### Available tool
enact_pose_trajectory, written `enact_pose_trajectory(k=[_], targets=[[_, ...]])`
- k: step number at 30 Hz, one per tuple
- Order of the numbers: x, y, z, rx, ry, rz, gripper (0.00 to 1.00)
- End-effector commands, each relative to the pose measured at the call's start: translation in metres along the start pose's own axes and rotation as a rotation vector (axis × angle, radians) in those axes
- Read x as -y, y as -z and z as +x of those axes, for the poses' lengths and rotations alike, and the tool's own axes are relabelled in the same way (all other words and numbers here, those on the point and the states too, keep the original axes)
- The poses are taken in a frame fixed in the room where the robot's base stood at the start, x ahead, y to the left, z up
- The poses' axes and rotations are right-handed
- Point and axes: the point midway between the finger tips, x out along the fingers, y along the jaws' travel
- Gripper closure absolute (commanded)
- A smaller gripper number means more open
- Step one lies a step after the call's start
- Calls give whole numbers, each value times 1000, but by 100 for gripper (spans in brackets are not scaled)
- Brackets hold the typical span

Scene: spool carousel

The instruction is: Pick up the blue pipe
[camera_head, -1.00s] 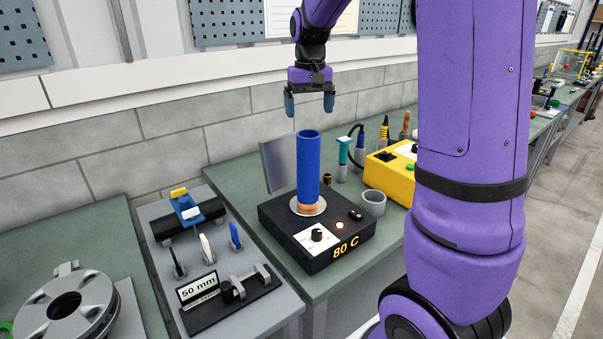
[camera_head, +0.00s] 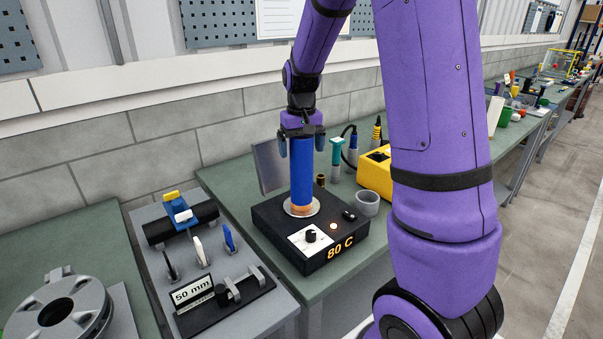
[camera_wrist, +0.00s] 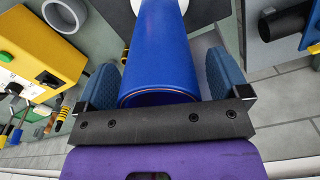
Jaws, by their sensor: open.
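The blue pipe (camera_head: 302,175) stands upright on the round plate of a black heater box (camera_head: 272,238) marked "80 C". An orange band shows at its foot. My gripper (camera_head: 301,148) is over the pipe's top end, with one finger on each side of it. In the wrist view the pipe (camera_wrist: 166,50) runs between the two blue fingers of my gripper (camera_wrist: 163,85), its open rim close to the palm. The fingers are open, and a gap shows between the pipe and the right finger. The pipe's top rim is hidden in the head view.
A grey ring (camera_head: 367,203) and a yellow station (camera_head: 375,173) stand to the right of the heater. An upright grey panel (camera_head: 270,165) stands behind it. On the left are a fixture marked "50 mm" (camera_head: 193,291) and a grey spool (camera_head: 60,310).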

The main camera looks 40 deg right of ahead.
Motion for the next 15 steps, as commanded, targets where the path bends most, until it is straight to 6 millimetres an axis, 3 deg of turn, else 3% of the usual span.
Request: enact_pose_trajectory(k=[5, 15], targets=[[0, 0, 0, 0, 0, 0, 9], [0, 0, 0, 0, 0, 1, 85]])
